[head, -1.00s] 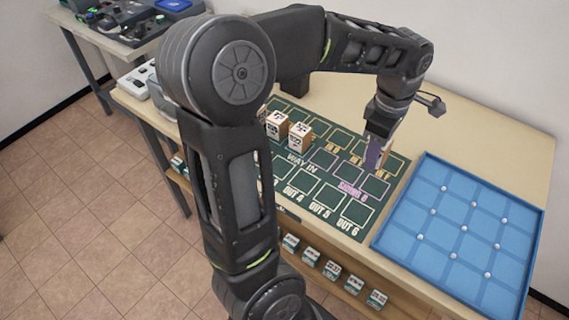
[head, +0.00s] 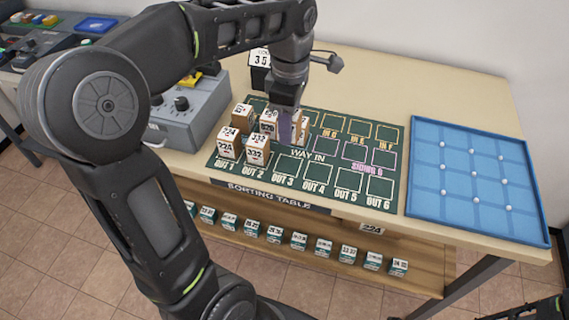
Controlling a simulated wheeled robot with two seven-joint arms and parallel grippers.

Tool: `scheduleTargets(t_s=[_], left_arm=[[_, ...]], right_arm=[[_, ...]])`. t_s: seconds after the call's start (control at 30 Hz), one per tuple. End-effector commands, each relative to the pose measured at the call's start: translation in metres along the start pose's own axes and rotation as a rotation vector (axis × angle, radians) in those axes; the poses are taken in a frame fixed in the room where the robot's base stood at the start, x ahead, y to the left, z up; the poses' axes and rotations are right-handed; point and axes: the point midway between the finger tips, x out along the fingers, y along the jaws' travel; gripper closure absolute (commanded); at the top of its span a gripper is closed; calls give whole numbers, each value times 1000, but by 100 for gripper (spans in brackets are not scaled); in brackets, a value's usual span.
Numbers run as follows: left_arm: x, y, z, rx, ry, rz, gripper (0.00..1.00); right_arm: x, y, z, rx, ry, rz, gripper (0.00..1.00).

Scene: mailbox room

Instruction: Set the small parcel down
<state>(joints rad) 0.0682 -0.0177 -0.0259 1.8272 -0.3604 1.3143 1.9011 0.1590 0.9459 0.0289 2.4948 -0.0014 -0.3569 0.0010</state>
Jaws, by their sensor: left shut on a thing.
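My left gripper (head: 286,132) points down over the green sorting mat (head: 330,171), around the back row near its left-middle part. It is shut on a small tan parcel (head: 302,128), which shows partly beside the purple finger. I cannot tell whether its underside touches the mat. Just left of the gripper stands a white-topped parcel (head: 268,119), partly hidden by it. Other parcels stand on the mat: one marked 224 (head: 229,143), one marked 332 (head: 257,150), and one behind them (head: 242,117).
A blue tray with white pegs (head: 478,180) lies on the table (head: 440,92) at the right. A grey control box (head: 187,113) stands left of the mat. A dark box marked with numbers (head: 261,68) stands behind. The mat's right squares are empty.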

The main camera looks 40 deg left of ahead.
Motion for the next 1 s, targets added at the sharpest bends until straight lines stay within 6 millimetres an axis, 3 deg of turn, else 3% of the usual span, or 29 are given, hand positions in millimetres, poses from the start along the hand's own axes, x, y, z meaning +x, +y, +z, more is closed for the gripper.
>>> scheduleTargets(t_s=[0.17,0.4,0.8,1.0], left_arm=[[16,-1,0,0,2,-3,100],[57,-1,-1,0,1,-3,100],[65,0,0,-1,1,-1,100],[90,-1,0,0,1,-4,100]], right_arm=[[0,0,0,0,-1,0,64],[-1,0,0,-1,-1,0,64],[-1,0,1,-1,-1,0,64],[-1,-1,1,-1,-1,0,64]])
